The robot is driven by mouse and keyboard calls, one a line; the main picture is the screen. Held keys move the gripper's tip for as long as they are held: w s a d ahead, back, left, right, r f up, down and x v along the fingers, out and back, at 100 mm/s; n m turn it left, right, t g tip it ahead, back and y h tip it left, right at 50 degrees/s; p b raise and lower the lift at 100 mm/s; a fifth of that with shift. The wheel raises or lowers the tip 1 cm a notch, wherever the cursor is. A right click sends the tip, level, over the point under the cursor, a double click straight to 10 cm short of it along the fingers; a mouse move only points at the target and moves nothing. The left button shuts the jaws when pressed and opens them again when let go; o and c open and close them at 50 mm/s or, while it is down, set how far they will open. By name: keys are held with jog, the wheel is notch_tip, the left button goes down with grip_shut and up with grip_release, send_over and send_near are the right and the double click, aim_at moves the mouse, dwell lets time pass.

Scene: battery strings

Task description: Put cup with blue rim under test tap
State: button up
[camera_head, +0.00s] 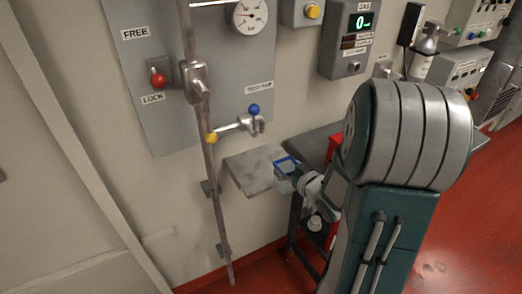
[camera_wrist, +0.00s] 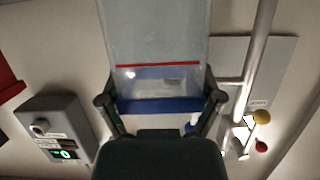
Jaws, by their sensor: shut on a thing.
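The clear cup with the blue rim (camera_head: 286,165) is at the right end of the small grey shelf (camera_head: 243,177), below and right of the test tap (camera_head: 257,124). I cannot tell whether it touches the shelf. My gripper (camera_head: 299,177) is shut on the cup from the right. In the wrist view the blue rim (camera_wrist: 160,105) lies between my two fingers, and the clear wall with a red line (camera_wrist: 157,64) extends upward in the picture. The tap has a blue knob (camera_head: 253,109) and a yellow knob (camera_head: 211,137).
A vertical pipe (camera_head: 212,165) runs left of the shelf. A red-handled lever (camera_head: 157,80) sits on the grey panel (camera_head: 128,52). A gas meter (camera_head: 349,45) hangs on the wall at upper right. A red object (camera_head: 333,148) stands behind my arm.

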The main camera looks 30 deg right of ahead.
jog(key=w, duration=1.2)
jog(key=shift+a, duration=0.4)
jog(key=x, duration=0.3)
jog(key=shift+d+f, duration=0.1)
jog(key=shift+d, duration=0.05)
jog(key=shift+f, duration=0.2)
jog(key=o, duration=0.9)
jog(key=shift+f, duration=0.1)
